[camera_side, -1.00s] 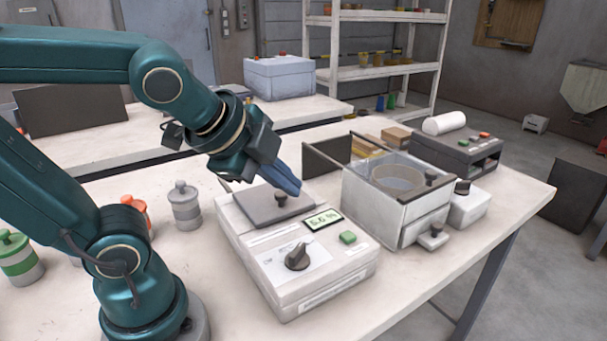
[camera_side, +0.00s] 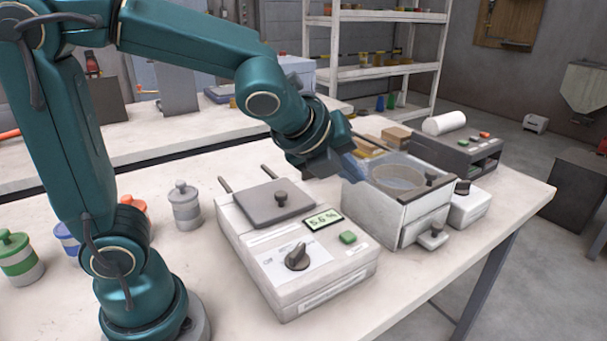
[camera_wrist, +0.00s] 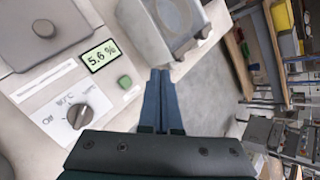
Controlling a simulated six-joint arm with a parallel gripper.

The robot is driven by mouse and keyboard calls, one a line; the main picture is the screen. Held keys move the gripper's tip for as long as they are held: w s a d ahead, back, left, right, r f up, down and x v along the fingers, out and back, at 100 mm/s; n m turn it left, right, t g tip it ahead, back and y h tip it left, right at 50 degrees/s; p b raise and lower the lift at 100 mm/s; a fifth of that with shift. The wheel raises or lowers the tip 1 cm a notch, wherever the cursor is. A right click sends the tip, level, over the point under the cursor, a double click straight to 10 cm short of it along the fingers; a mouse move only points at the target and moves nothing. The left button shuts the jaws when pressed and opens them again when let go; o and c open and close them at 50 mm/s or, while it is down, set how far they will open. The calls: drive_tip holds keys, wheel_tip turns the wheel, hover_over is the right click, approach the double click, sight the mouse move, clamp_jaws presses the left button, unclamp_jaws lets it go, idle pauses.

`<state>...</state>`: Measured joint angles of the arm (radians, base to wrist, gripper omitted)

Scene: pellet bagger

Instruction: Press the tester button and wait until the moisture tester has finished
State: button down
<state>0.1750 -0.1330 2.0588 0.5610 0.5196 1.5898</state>
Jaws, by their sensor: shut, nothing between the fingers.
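The moisture tester (camera_side: 306,287) is a pale box on the table with a grey lid (camera_side: 268,206), a dark knob (camera_side: 297,257) and a green button (camera_side: 348,237). Its display (camera_side: 323,219) is lit and reads 5.6 %. In the wrist view the tester shows at left, with its display (camera_wrist: 101,56) and green button (camera_wrist: 125,82). My gripper (camera_wrist: 160,75) is shut and empty, its fingertips to the right of the button in that view. In the side view my gripper (camera_side: 352,168) is above and behind the button, by the box with the round pan, apart from the button.
A grey box with a round pan (camera_side: 399,179) and drawers stands right of the tester. A dark device with coloured buttons (camera_side: 455,155) and a white roll is behind it. Lidded canisters (camera_side: 185,206) stand at left. The front table strip is clear.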

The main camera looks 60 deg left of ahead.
sight(345, 239)
drive_tip(key=shift+f, duration=0.1)
drive_tip(key=shift+f, duration=4.3)
drive_tip(key=shift+f, duration=0.1)
drive_tip(key=shift+f, duration=0.35)
drive_tip(key=shift+f, duration=0.45)
drive_tip(key=shift+r, duration=0.9)
drive_tip(key=shift+r, duration=2.5)
